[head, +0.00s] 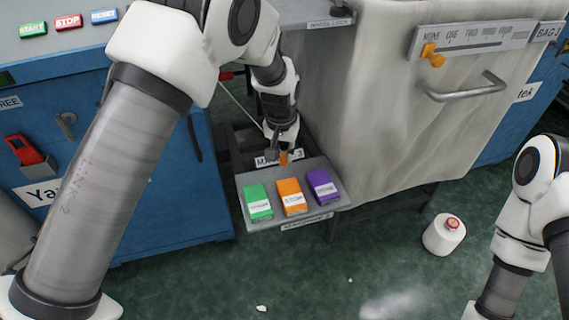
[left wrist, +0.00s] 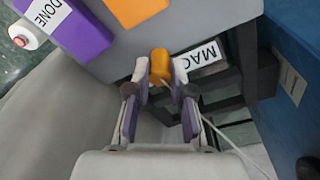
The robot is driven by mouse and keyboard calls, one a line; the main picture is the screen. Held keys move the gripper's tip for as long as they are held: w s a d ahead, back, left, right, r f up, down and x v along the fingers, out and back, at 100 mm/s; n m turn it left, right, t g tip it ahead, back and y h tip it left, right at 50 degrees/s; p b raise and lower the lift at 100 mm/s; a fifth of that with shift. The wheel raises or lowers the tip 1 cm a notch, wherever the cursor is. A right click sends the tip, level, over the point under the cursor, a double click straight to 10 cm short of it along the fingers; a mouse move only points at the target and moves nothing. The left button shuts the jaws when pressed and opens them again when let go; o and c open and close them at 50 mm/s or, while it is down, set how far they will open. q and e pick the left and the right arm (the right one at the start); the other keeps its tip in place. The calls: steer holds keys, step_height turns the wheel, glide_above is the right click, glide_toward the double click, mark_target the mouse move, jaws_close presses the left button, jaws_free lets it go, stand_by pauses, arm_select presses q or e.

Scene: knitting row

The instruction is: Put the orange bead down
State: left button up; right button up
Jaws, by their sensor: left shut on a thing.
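My left gripper (head: 284,150) reaches down behind the grey button panel, beside the label partly reading "MA". It is shut on the orange bead (head: 284,158). In the left wrist view the orange bead (left wrist: 160,66) sits between the fingertips of the left gripper (left wrist: 160,76), close to the panel's edge and the "MAC" label (left wrist: 205,58). I cannot tell whether the bead touches the panel. My right arm shows at the right edge of the head view, but its gripper is out of view.
The grey panel (head: 330,205) carries green (head: 258,203), orange (head: 292,197) and purple (head: 322,186) blocks. A pale cloth bag (head: 375,125) with a handle stands to the right; an orange knob (head: 432,55) sits on its scale.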

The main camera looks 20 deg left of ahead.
mark_target(284, 154)
arm_select(q)
steer(key=shift+w+f, duration=0.3)
steer(key=shift+f, duration=0.1)
step_height(284, 154, down, 3)
steer(key=shift+s+r+b, duration=0.1)
steer(key=shift+b, duration=0.8)
steer(key=shift+c, duration=0.4)
steer(key=o, duration=0.9)
